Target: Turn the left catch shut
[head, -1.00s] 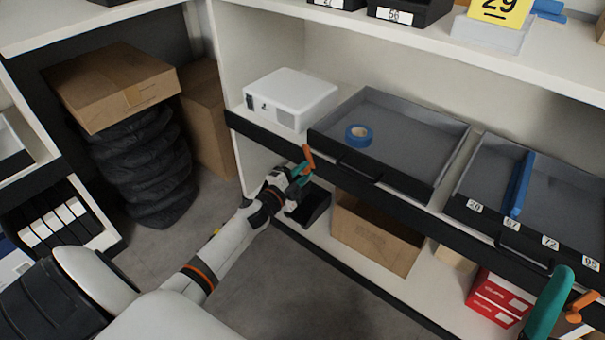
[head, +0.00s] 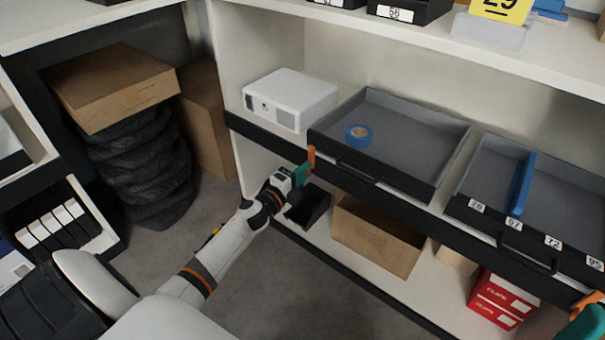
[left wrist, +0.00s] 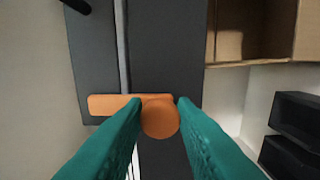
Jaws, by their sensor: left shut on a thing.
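The left catch (head: 311,157) is an orange bar at the left end of the grey drawer (head: 440,160) front. In the head view it stands roughly upright. In the left wrist view its bar (left wrist: 112,104) reaches left from a round orange knob (left wrist: 160,119) and crosses the pale seam between two dark panels. My left gripper (head: 303,174) is shut on the knob, a teal finger on each side in the wrist view. My right gripper (head: 585,322) shows only partly at the bottom right corner, beside another orange catch (head: 588,300); its jaws are unclear.
The drawer holds a blue tape roll (head: 358,136) and has a black handle (head: 358,172). A white box (head: 290,98) stands left of it on the shelf. Below are a black bin (head: 308,207) and an open carton (head: 375,238).

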